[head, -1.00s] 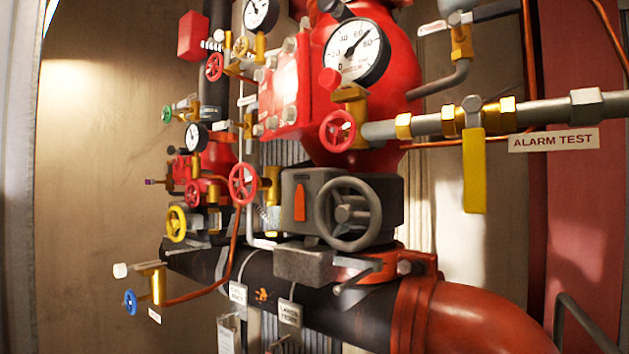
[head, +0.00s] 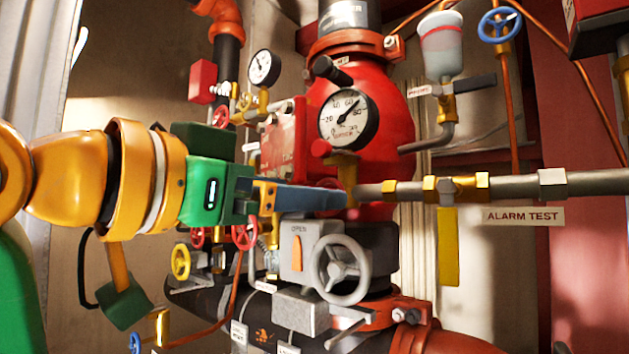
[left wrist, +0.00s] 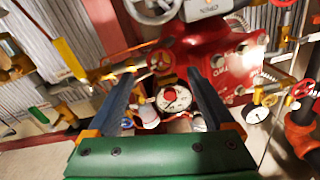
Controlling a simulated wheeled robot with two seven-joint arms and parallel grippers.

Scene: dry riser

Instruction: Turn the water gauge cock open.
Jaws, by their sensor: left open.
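The large round pressure gauge (head: 348,118), with a white dial, stands on a brass cock body (head: 347,172) in front of the red valve body. A red knob (head: 320,148) sits at the gauge's lower left. The cock's red handwheel is mostly hidden behind my fingers in the head view. My left gripper (head: 335,197) reaches in from the left, its blue-grey fingers level with the handwheel. In the left wrist view the open fingers (left wrist: 162,76) straddle the view of the dial (left wrist: 173,98) and brass cock (left wrist: 160,62). Contact cannot be told. My right gripper is not in view.
A grey handwheel (head: 341,270) is below my fingers. A smaller gauge (head: 264,68) is at the upper left. Copper tubes cross the right side.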

